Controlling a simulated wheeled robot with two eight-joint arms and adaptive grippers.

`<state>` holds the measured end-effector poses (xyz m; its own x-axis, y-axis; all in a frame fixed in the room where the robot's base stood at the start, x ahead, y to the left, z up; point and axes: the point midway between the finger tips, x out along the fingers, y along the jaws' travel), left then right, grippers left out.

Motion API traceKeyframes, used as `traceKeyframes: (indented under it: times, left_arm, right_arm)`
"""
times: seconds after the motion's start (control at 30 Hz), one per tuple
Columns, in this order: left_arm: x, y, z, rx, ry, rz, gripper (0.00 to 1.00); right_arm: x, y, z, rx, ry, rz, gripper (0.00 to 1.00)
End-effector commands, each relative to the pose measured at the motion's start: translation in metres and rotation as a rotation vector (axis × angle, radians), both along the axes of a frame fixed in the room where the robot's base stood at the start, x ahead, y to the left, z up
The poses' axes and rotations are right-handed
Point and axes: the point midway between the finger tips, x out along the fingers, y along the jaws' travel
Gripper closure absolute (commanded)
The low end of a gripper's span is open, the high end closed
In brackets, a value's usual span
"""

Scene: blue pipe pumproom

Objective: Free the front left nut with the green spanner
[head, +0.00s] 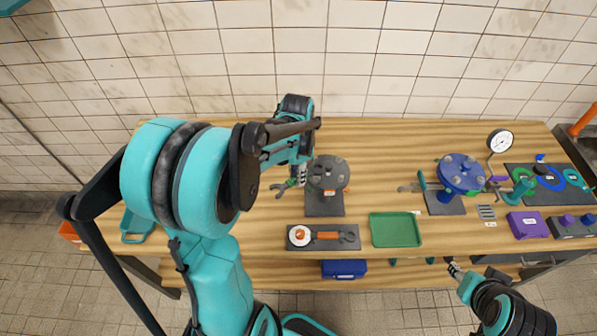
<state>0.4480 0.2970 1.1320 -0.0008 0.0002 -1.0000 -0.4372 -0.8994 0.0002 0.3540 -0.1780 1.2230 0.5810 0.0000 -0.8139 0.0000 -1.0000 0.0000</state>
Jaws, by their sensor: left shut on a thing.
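My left gripper (301,173) is shut on the green spanner (291,183), just left of the grey round flange. The spanner's grey open jaw (278,188) points left and forward, away from the flange. The grey flange (329,172) stands on a dark base plate (324,206) and has several nuts or bolts around its rim. The front left nut is too small and too close to the gripper to make out clearly. My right gripper (455,268) is low at the table's front edge, away from the flange; its fingers are too small to judge.
A dark tray (349,246) with an orange-handled tool lies in front of the flange. A green tray (396,230) is beside it. A blue valve (461,175), gauge (500,141) and purple box (528,225) stand right. The table behind the flange is clear.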

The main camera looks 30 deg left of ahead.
Motion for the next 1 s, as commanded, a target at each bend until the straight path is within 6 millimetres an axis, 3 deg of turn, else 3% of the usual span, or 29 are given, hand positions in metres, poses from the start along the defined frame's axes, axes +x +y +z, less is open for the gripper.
traceKeyframes:
  times: [0.47, 1.0]
  left_arm:
    - [0.0, 0.0, -0.031, 0.0, 0.0, 0.0, 1.0]
    - [0.0, 0.0, -0.04, 0.0, 0.0, 0.0, 1.0]
  right_arm:
    - [0.0, 0.0, -0.022, 0.0, 0.0, 0.0, 0.6]
    - [0.0, 0.0, -0.03, 0.0, 0.0, 0.0, 0.6]
